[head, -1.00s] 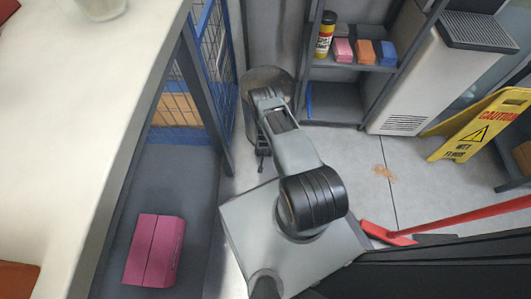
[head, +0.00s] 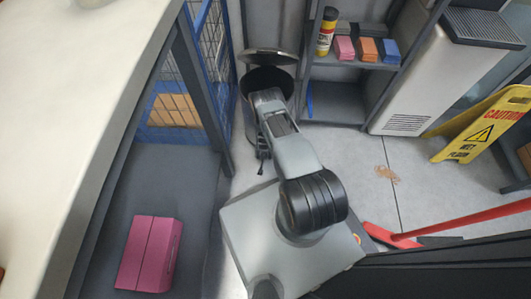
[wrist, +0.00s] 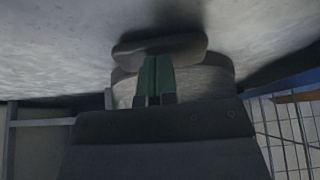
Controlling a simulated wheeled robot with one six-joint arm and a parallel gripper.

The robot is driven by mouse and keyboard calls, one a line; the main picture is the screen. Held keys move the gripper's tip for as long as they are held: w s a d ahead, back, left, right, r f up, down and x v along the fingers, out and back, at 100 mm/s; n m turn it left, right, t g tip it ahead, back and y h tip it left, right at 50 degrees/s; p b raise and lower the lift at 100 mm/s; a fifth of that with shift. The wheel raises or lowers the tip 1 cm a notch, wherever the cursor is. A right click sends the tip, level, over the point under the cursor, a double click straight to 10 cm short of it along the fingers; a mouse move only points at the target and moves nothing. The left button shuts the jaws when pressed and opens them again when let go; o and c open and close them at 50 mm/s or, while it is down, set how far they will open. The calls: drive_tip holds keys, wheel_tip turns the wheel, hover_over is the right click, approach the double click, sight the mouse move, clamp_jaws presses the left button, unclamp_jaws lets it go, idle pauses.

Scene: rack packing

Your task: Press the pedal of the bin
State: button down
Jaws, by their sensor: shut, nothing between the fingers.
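The bin (head: 252,112) is a grey metal cylinder standing between the wire rack and the shelf in the head view. Its lid (head: 268,57) is raised and the dark opening shows. My arm hides much of the bin's front. In the wrist view the pedal (wrist: 160,44) is a dark, rounded plate in front of the bin's base (wrist: 215,78). My gripper (wrist: 156,62) has its green fingers together, with the tips at the pedal and seemingly touching it. The gripper holds nothing.
A dark shelf (head: 335,103) with a spray can (head: 326,32) and coloured boxes stands right of the bin. A blue wire rack (head: 205,50) and a counter (head: 70,90) are on the left. A yellow caution sign (head: 485,125) and red-handled tool (head: 465,217) are on the right.

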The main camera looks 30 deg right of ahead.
drive_tip(key=shift+f, duration=0.35)
drive_tip(key=shift+s+a+r+p, duration=0.15)
drive_tip(key=shift+s+r+p, duration=0.1)
drive_tip(key=shift+p, duration=0.25)
drive_tip(key=shift+s+a+r+p, duration=0.25)
drive_tip(key=shift+s+p, duration=0.1)
drive_tip(key=shift+s, duration=0.1)
drive_tip(key=shift+s+a+r+p, duration=0.1)
drive_tip(key=shift+s+a+p, duration=0.2)
drive_tip(key=shift+s, duration=0.35)
drive_tip(key=p+v, duration=0.6)
drive_tip(key=v, duration=0.7)
drive_tip(key=shift+r+p, duration=0.3)
drive_tip(key=shift+r, duration=0.1)
drive_tip(key=shift+s+a, duration=0.1)
drive_tip(key=shift+a, duration=0.05)
